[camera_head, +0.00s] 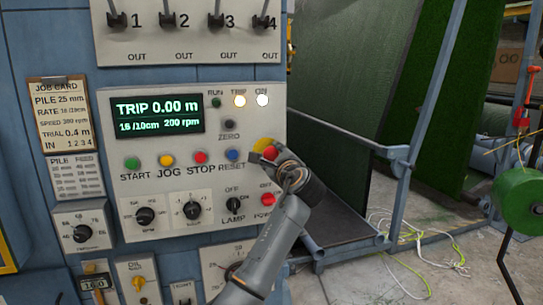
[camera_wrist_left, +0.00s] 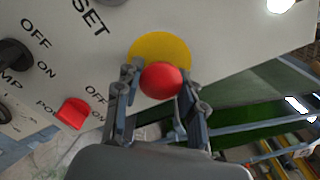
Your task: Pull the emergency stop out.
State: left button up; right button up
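The emergency stop is a red round button on a yellow disc (camera_head: 262,144), at the right edge of the control panel. In the left wrist view its red head (camera_wrist_left: 160,80) stands in front of the yellow disc (camera_wrist_left: 160,46). My left gripper (camera_head: 275,156) reaches it from the lower right and partly covers it in the head view. In the left wrist view the gripper's two fingers (camera_wrist_left: 160,84) lie on either side of the red head, close against it, with no clear gap. My right gripper is not in view.
The blue RESET button (camera_head: 233,155) is to the left. The display (camera_head: 157,114) reads TRIP 0.00 m, with the TRIP and ON lamps lit. A metal frame (camera_head: 400,180) stands right of the panel.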

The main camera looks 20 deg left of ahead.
pick_arm(q)
grip_shut()
jog(key=shift+s+d+p, duration=0.1)
jog(key=shift+p, duration=0.2)
jog(key=shift+s+d+f, duration=0.1)
jog(key=shift+s+d, duration=0.1)
jog(key=shift+s, duration=0.05)
jog(key=shift+s+d, duration=0.2)
jog(key=shift+s, duration=0.1)
jog(key=shift+d, duration=0.1)
jog(key=shift+f, duration=0.1)
jog(key=o, duration=1)
grip_release()
jog(key=shift+o, duration=1.3)
jog(key=shift+s, duration=0.1)
jog(key=shift+r, duration=0.2)
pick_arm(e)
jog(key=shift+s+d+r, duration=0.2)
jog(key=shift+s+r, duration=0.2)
